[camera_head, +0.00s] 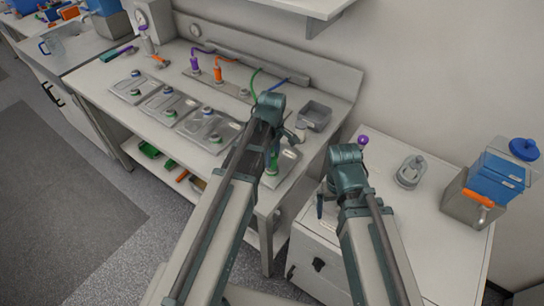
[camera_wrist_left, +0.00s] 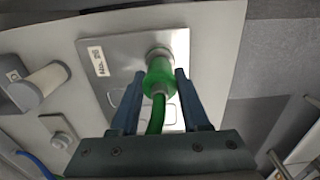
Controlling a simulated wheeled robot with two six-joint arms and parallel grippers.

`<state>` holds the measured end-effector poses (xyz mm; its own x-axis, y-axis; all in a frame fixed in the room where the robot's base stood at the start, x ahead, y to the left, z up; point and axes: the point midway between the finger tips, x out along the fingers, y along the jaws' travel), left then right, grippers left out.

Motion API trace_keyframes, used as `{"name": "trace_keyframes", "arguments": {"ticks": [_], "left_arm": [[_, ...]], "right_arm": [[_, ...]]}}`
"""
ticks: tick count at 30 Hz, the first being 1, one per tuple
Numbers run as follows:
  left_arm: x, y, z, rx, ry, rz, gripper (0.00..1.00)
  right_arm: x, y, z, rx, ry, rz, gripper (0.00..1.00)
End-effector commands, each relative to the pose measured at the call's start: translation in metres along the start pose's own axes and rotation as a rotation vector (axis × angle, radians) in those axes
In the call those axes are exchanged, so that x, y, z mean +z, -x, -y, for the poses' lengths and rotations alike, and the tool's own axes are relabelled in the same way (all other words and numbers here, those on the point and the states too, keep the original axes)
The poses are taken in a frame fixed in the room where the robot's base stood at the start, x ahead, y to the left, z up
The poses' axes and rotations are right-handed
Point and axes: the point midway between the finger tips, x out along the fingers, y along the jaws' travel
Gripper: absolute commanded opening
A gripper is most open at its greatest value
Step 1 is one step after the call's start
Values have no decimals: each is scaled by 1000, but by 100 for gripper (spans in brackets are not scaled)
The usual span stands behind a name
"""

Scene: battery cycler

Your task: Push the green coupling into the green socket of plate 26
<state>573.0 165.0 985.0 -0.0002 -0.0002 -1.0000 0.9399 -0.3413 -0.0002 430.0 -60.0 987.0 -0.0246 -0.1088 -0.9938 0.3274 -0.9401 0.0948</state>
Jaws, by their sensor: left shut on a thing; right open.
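The green coupling (camera_wrist_left: 158,78) with its green hose (camera_wrist_left: 156,118) is between the two fingers of my left gripper (camera_wrist_left: 158,84), which is shut on it. In the left wrist view its front end meets a pale round fitting with green beside it on a metal plate (camera_wrist_left: 122,50). I cannot tell how deep it sits. In the head view the coupling (camera_head: 272,167) shows below my left gripper (camera_head: 279,150), over the rightmost plate (camera_head: 289,162) on the bench. My right gripper (camera_head: 330,196) is open and empty, right of the bench.
Several other metal plates (camera_head: 205,130) with coloured fittings lie left along the bench. Purple (camera_head: 194,66) and orange (camera_head: 218,72) couplings stand behind. A grey tray (camera_head: 315,115) is at the bench's back right. A white cabinet on the right bears a blue container (camera_head: 497,176).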

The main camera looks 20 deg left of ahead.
Motion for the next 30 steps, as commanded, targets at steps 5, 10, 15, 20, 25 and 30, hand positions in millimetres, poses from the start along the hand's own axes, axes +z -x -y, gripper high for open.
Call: {"name": "trace_keyframes", "arguments": {"ticks": [5, 10, 15, 20, 25, 30], "left_arm": [[0, 0, 0, 0, 0, 0, 0], [0, -1, 0, 0, 0, 0, 0], [0, -4, 0, 0, 0, 0, 0], [0, -8, 0, 0, 0, 0, 0], [0, -11, 0, 0, 0, 0, 0], [0, -10, 0, 0, 0, 0, 0]], "right_arm": [[0, 0, 0, 0, 0, 0, 100], [0, -1, 0, 0, 0, 0, 100], [0, -4, 0, 0, 0, 0, 100], [0, -7, 1, 0, 0, 0, 100], [-1, -11, 1, 0, 0, 0, 100], [-1, -10, 1, 0, 0, 0, 100]]}}
